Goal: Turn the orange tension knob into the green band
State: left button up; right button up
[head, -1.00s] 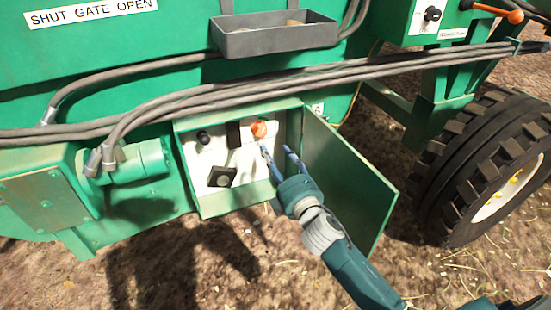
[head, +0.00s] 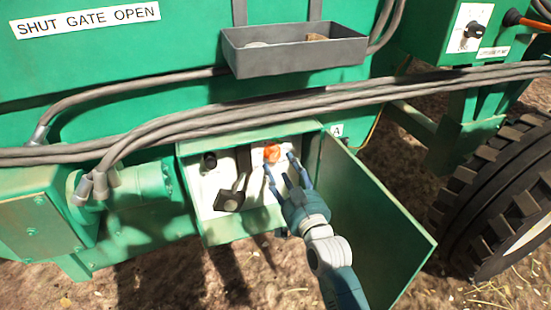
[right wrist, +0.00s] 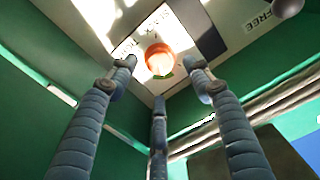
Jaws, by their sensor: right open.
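The orange tension knob (head: 272,153) sits on the white back panel inside an open green box in the head view. In the right wrist view the knob (right wrist: 159,60) is on a white plate with lettering, partly hard to read. A small patch of the green band (right wrist: 166,75) shows at the knob's lower edge. My right gripper (head: 280,168) is open, its fingers pointing into the box just in front of the knob. In the right wrist view its fingertips (right wrist: 160,78) are spread to the left, right and below the knob, apart from it. My left gripper is out of view.
The box's door (head: 375,225) is swung open on the right, close beside my right arm. A black lever (head: 231,198) and a black knob (head: 209,160) share the panel. Hoses (head: 400,88) cross above the box, below a grey tray (head: 295,50).

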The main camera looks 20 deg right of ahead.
aim_at(275, 157)
pick_arm(q)
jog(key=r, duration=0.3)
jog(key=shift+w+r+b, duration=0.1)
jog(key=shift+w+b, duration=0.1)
jog(key=shift+b, duration=0.15)
pick_arm(e)
jog(key=w, duration=0.6)
jog(key=shift+a, duration=0.1)
jog(key=shift+s, duration=0.1)
jog(key=c, duration=1.2)
jog(key=shift+o, duration=0.2)
jog(key=shift+m+p, duration=0.4)
jog(key=shift+p, duration=0.35)
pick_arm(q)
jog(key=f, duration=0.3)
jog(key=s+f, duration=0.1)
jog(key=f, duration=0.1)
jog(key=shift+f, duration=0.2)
pick_arm(e)
jog(key=o, duration=1.2)
jog(key=shift+c, duration=0.2)
